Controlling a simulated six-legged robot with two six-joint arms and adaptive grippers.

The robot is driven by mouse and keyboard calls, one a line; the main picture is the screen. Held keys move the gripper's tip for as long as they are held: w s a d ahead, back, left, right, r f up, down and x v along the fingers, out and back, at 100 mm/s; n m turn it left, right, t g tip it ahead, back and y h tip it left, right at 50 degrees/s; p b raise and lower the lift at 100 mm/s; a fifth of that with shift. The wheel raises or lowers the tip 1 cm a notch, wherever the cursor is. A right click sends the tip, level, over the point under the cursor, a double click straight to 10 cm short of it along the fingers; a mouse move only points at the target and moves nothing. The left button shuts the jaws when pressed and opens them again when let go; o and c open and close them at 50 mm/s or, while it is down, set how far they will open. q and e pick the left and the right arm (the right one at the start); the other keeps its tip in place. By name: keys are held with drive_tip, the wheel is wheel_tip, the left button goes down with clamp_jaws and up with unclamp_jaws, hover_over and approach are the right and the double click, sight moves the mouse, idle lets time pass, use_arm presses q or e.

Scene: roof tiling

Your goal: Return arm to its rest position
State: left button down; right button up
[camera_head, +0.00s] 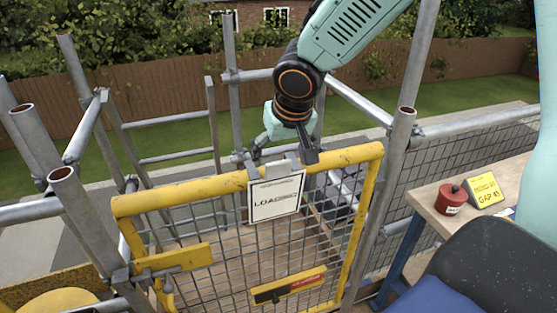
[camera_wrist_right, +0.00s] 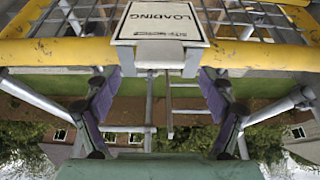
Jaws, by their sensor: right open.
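My right gripper (camera_head: 280,162) reaches down from the top of the head view to the top rail of the yellow mesh gate (camera_head: 150,200). Its fingers are spread apart, with nothing held between them. A white LOADING sign (camera_head: 276,198) with a grey tab hangs on the gate just below the gripper. In the right wrist view the open fingers (camera_wrist_right: 158,100) stand on either side below the sign (camera_wrist_right: 158,22) and its grey tab (camera_wrist_right: 160,52). I cannot tell whether a finger touches the tab. My left gripper is not in view.
Scaffold poles (camera_head: 392,190) stand close on both sides of the gate. A wooden bench (camera_head: 440,222) at the right holds a red round container (camera_head: 451,199) and a yellow label block (camera_head: 484,191). Grass and a brown fence (camera_head: 150,85) lie beyond.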

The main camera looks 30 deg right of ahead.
drive_tip(key=v, duration=0.4)
drive_tip(key=shift+a, duration=0.1)
